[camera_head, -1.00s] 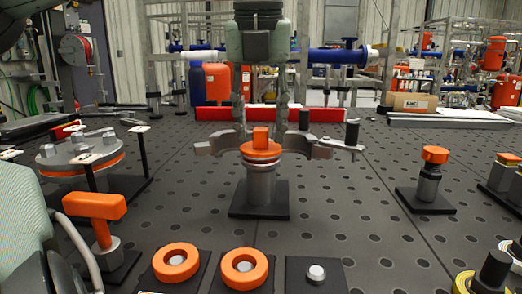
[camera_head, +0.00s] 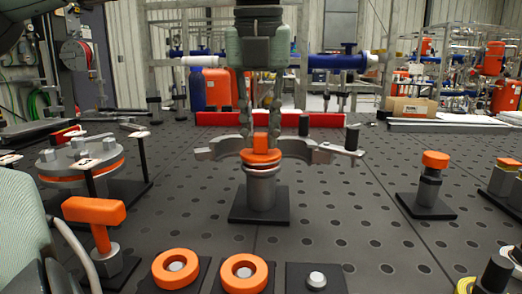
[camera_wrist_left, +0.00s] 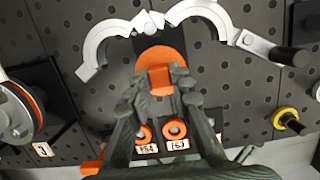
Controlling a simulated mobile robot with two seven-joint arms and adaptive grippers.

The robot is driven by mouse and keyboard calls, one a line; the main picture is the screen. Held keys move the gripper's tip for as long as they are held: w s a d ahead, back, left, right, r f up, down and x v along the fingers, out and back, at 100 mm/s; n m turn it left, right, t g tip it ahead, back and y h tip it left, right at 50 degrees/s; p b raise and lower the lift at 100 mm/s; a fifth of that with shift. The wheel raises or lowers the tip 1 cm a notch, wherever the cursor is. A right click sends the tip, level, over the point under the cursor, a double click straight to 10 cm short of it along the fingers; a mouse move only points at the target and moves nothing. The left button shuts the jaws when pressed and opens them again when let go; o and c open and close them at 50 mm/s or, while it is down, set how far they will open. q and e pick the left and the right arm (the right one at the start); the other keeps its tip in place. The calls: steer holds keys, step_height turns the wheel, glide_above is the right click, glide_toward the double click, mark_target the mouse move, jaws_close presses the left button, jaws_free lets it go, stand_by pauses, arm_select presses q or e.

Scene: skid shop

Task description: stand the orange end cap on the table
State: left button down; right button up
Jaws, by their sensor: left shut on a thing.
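The orange end cap (camera_head: 262,156) is a round disc with an upright block-shaped grip on top. It sits level on a grey metal post (camera_head: 261,190), which stands on a black base plate (camera_head: 244,213) at mid table. My left gripper (camera_head: 260,132) reaches down from above and is shut on the cap's grip. In the left wrist view the cap (camera_wrist_left: 172,56) lies just beyond the fingertips (camera_wrist_left: 157,84), one finger on each side of its grip. Whether the cap is lifted off the post cannot be told. My right gripper is out of view.
Open grey clamp halves (camera_head: 325,154) flank the post. An orange T-handle (camera_head: 95,212), orange rings (camera_head: 244,288) and a black plate with a peg (camera_head: 317,280) are in front. A bolted flange (camera_head: 80,160) is left, an orange-topped post (camera_head: 433,168) right. Perforated table is bare between them.

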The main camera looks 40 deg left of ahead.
mark_target(262, 134)
arm_select(q)
steer(key=shift+w+a+p+v, duration=0.15)
steer(key=shift+p+v, duration=0.6)
steer(key=shift+v, duration=0.25)
steer(key=shift+w+a+p+v, duration=0.15)
steer(key=shift+p+v, duration=0.65)
steer(key=shift+v, duration=0.2)
steer(key=shift+w+a+p+v, duration=0.1)
steer(key=shift+w+p+v, duration=0.05)
steer(key=shift+p+v, duration=0.75)
steer(key=shift+r, duration=0.15)
